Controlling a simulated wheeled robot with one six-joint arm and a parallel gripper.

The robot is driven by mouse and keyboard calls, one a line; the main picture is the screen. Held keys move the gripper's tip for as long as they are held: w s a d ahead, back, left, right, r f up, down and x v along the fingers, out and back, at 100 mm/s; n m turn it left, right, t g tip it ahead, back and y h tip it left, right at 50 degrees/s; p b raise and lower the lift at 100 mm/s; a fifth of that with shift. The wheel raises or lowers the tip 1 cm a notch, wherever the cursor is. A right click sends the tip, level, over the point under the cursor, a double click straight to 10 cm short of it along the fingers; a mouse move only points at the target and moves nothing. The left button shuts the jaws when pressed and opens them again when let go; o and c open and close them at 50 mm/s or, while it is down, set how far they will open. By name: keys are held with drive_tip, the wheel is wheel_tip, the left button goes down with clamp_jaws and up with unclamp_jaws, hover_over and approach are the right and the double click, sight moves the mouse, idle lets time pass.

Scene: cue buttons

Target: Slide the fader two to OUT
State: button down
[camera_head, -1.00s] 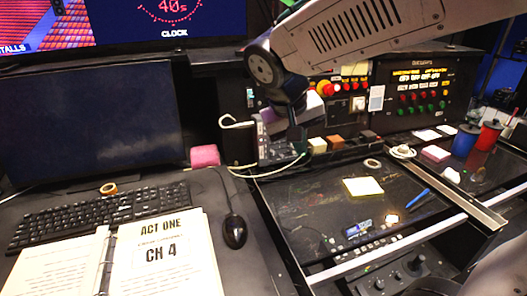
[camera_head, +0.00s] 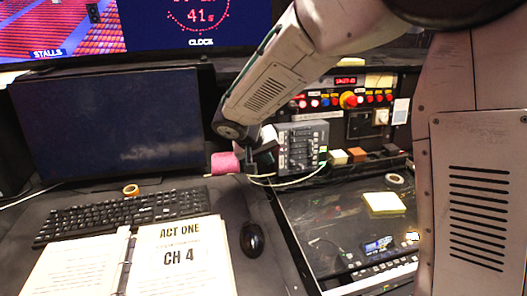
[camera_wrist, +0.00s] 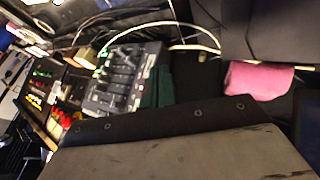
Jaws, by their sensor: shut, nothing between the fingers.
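A small grey fader box (camera_head: 302,147) stands at the back of the desk, right of the dark monitor. Several vertical fader slots show on its face, but labels and the OUT mark are too small to read. I cannot tell which fader is number two or where its knob sits. The box also shows in the wrist view (camera_wrist: 125,78), lying tilted in the picture. My gripper (camera_head: 262,162) is shut and empty, at the box's left side in the head view. Whether it touches the box I cannot tell. Dark green finger shapes (camera_wrist: 158,88) show beside the box.
A panel of coloured buttons (camera_head: 345,100) stands behind. A keyboard, open binder and mouse (camera_head: 252,239) cover the left desk.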

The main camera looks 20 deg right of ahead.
sight(293, 163)
drive_tip(key=x, duration=0.4)
drive_tip(key=shift+s, duration=0.1)
drive_tip(key=d, duration=0.2)
drive_tip(key=shift+d+r, duration=0.3)
drive_tip(key=shift+d, duration=0.55)
drive_tip(key=shift+d, duration=1.7)
